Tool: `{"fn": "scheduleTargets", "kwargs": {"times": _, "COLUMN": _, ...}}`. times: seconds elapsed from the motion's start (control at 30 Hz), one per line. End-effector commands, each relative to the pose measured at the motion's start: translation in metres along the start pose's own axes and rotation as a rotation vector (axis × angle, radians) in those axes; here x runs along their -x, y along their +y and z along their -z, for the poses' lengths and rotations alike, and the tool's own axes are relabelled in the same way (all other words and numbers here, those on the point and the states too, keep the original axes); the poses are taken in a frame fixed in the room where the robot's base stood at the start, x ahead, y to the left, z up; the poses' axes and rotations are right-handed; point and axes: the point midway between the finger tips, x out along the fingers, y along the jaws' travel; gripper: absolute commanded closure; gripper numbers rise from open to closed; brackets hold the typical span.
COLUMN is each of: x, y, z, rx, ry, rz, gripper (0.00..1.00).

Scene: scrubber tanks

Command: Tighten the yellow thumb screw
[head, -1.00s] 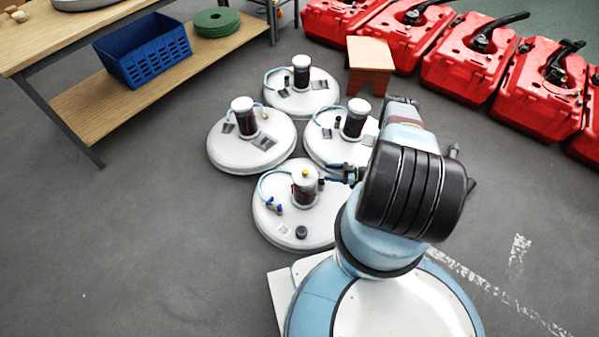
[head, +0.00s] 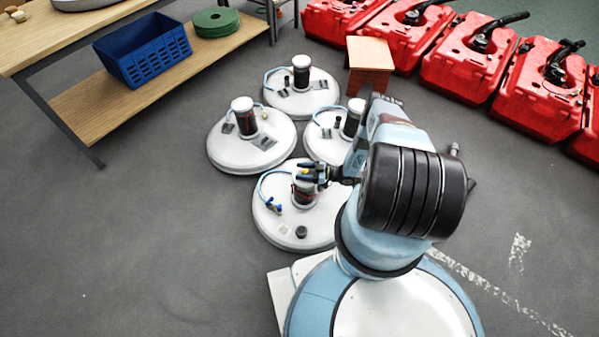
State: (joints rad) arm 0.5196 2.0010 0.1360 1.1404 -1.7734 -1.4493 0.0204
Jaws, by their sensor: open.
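The yellow thumb screw (head: 304,172) is a small yellow spot on top of the dark cylinder (head: 304,194) of the nearest round white tank (head: 275,231). My gripper (head: 310,172) is open, with its dark fingers pointing left at the top of that cylinder. The fingers appear to lie on either side of the screw, partly hiding it. I cannot tell whether they touch it. A blue hose and a blue fitting (head: 274,208) lie on the left of the same tank, and a dark cap (head: 301,232) sits near its front.
Other white tanks with cylinders stand close behind, at the left (head: 240,150), the back (head: 318,100) and the right. A wooden stool (head: 370,55) and red tanks (head: 470,60) stand farther back. A workbench (head: 150,88) holding a blue basket (head: 145,52) is at the upper left. The left floor is clear.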

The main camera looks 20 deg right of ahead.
Motion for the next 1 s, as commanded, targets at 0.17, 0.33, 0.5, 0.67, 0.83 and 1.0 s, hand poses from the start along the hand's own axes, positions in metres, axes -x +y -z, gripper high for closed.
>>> {"fn": "scheduleTargets", "kwargs": {"times": 0.17, "x": -0.008, "y": 0.000, "z": 0.000, "rx": 0.000, "ry": 0.000, "rz": -0.001, "gripper": 0.42}}
{"fn": "scheduleTargets", "kwargs": {"times": 0.33, "x": -0.009, "y": 0.000, "z": 0.000, "rx": 0.000, "ry": -0.001, "rz": 0.000, "gripper": 0.42}}
{"fn": "scheduleTargets", "kwargs": {"times": 0.5, "x": -0.009, "y": 0.000, "z": 0.000, "rx": 0.000, "ry": 0.000, "rz": 0.000, "gripper": 0.49}}
{"fn": "scheduleTargets", "kwargs": {"times": 0.67, "x": -0.008, "y": 0.000, "z": 0.000, "rx": 0.000, "ry": 0.000, "rz": 0.000, "gripper": 0.64}}
{"fn": "scheduleTargets", "kwargs": {"times": 0.83, "x": -0.008, "y": 0.000, "z": 0.000, "rx": 0.000, "ry": 0.000, "rz": 0.000, "gripper": 0.81}}
{"fn": "scheduleTargets", "kwargs": {"times": 1.0, "x": -0.014, "y": -0.003, "z": 0.000, "rx": -0.002, "ry": 0.000, "rz": 0.001, "gripper": 0.93}}
